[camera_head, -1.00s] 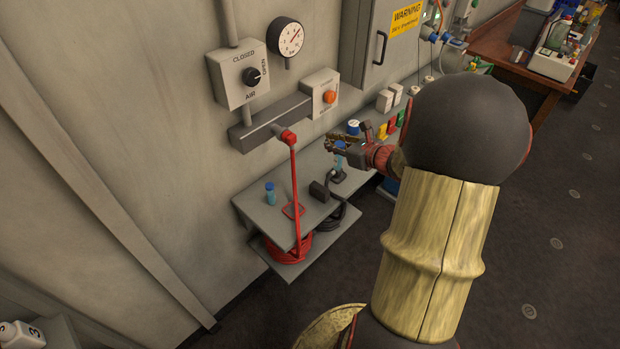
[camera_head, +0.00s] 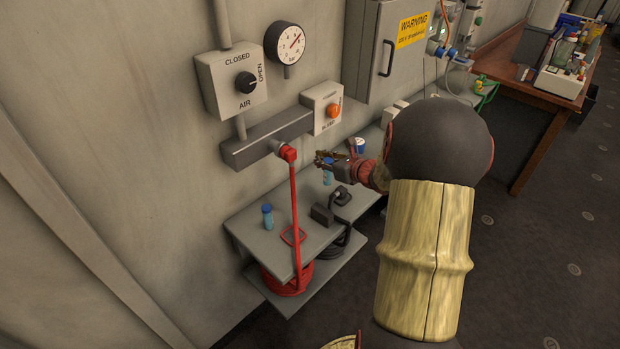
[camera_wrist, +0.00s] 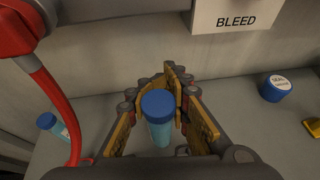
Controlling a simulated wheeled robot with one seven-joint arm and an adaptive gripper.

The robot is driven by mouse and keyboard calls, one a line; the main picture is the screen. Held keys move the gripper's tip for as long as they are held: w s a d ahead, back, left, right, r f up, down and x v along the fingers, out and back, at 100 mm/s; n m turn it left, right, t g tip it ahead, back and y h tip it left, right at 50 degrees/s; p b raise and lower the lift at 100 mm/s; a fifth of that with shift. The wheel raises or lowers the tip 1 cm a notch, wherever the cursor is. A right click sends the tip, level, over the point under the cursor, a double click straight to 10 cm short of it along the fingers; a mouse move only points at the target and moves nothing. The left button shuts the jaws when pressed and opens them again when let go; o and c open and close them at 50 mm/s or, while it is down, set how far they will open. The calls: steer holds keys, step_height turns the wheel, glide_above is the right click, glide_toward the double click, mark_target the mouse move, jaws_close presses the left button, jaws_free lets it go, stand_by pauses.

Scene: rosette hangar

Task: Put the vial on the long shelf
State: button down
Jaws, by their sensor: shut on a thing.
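My gripper (camera_head: 340,163) is shut on a light-blue vial (camera_head: 328,177) with a darker blue cap. In the wrist view the vial (camera_wrist: 158,120) sits upright between the yellow-padded fingers (camera_wrist: 162,92), its cap toward the camera. The grey shelf (camera_head: 262,243) runs along the wall below the gripper. I cannot tell whether the vial's base touches it. A second blue-capped vial (camera_head: 267,217) stands at the shelf's left end; it also shows in the wrist view (camera_wrist: 52,125).
A red hose (camera_head: 295,220) hangs from the wall pipe past the shelf's front. The bleed box (camera_head: 323,108) is just above. A lower shelf (camera_head: 330,262) lies beneath.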

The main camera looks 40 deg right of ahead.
steer(key=shift+w+d+f+b, duration=0.2)
steer(key=shift+w+f+b, duration=0.5)
steer(key=shift+w+f, duration=0.7)
steer(key=shift+w+d+f+b, duration=0.25)
steer(key=shift+w+f+b, duration=0.5)
steer(key=shift+f, duration=1.1)
steer(key=shift+w+d+f+b, duration=0.2)
steer(key=shift+w+f+b, duration=0.4)
steer(key=shift+w+f, duration=0.8)
steer(key=shift+s+f, duration=0.25)
steer(key=shift+f, duration=0.05)
steer(key=shift+f, duration=0.15)
steer(key=c, duration=1.6)
jaws_free()
steer(key=shift+c, duration=0.2)
